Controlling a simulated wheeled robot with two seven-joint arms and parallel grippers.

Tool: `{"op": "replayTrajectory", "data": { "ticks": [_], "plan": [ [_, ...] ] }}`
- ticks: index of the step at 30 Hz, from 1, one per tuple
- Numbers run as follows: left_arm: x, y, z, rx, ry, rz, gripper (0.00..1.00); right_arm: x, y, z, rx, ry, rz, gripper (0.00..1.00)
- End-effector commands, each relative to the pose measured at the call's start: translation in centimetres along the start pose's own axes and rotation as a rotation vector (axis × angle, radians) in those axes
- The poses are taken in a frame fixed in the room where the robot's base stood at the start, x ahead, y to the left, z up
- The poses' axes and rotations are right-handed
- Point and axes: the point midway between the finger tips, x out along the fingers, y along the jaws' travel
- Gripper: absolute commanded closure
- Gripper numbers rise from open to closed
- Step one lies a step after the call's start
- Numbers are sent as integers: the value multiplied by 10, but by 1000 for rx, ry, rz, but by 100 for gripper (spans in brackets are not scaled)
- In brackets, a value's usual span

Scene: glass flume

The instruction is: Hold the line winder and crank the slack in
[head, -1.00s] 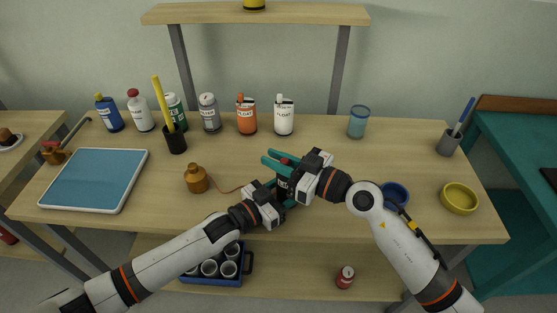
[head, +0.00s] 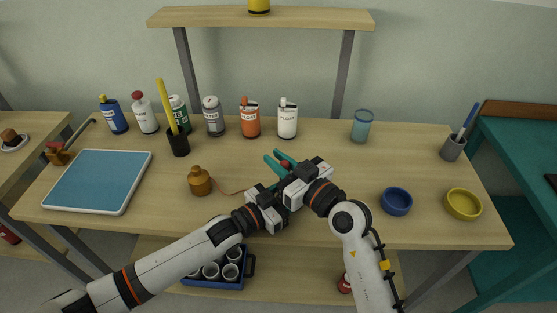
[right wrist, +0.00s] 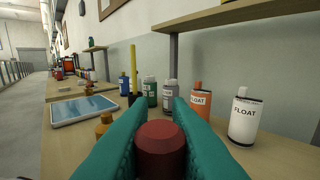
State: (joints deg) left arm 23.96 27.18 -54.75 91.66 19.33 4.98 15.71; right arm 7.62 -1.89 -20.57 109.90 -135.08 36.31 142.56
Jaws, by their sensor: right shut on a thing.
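The line winder is mostly hidden behind my grippers in the head view; its dark red crank knob (right wrist: 161,145) shows in the right wrist view. My right gripper (head: 282,163) has its teal fingers on either side of this knob and is shut on it. My left gripper (head: 268,207) is low and close against the right one, by the winder; its fingertips are hidden, so its hold cannot be seen. A thin reddish line (head: 232,192) runs from the brown bottle-shaped weight (head: 200,182) on the bench toward my left gripper.
Several bottles, including an orange float bottle (head: 250,120) and a white one (head: 287,120), stand along the back. A blue tablet-like panel (head: 98,181) lies left. A blue bowl (head: 396,202) and a yellow bowl (head: 462,204) sit right. The bench middle right is clear.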

Motion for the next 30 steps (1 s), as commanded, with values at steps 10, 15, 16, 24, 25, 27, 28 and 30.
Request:
{"op": "replayTrajectory", "data": {
  "ticks": [10, 15, 16, 24, 25, 27, 28, 30],
  "plan": [
    [0, 1, -1, 2, 2, 2, 75, 0, 0, 0, -1, -1, -1, 61],
    [0, 1, 0, 1, 2, 2, 75, -1, -1, 0, -1, -1, -1, 61],
    [0, 1, 0, 1, 1, 2, 75, -2, -1, 0, -1, -1, -1, 61],
    [0, 1, 0, 0, 1, 2, 75, -41, 0, -1, 2, 0, -2, 61],
    [0, 1, 0, 0, 1, 2, 75, -48, -1, -1, 1, 1, -3, 61],
    [0, 1, 0, 0, 1, 2, 75, -63, 0, -1, 1, 1, -2, 61],
    [0, 1, 0, 0, 1, 2, 75, -70, -1, -1, 0, 1, -3, 61],
    [0, 1, 0, 0, 1, 1, 75, -84, -1, -1, 1, 2, -2, 61]
  ]
}}
